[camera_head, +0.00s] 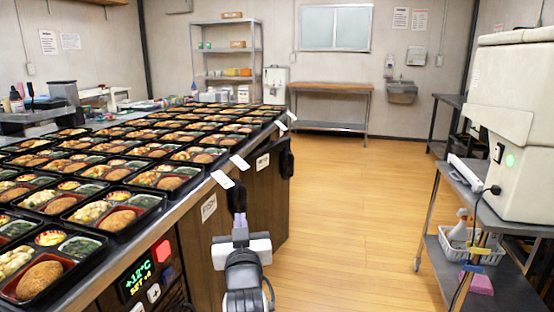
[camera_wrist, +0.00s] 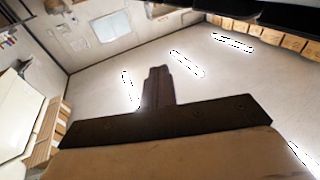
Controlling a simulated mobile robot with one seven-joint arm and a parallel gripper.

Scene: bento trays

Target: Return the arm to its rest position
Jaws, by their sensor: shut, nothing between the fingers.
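My gripper (camera_head: 238,200) is low in the head view, to the right of the long counter and in front of its side. Its dark fingers point away from me, and it holds nothing. In the wrist view the two fingers of my gripper (camera_wrist: 157,75) are together in the middle, shut and empty. My arm rises from the bottom edge of the head view behind it.
A counter (camera_head: 205,187) with many filled black bento trays (camera_head: 92,217) runs along the left. A metal cart (camera_head: 490,215) with a beige machine (camera_head: 518,125) stands at right. Wooden floor (camera_head: 345,215) between them is clear. A wooden table (camera_head: 331,88) stands at the back.

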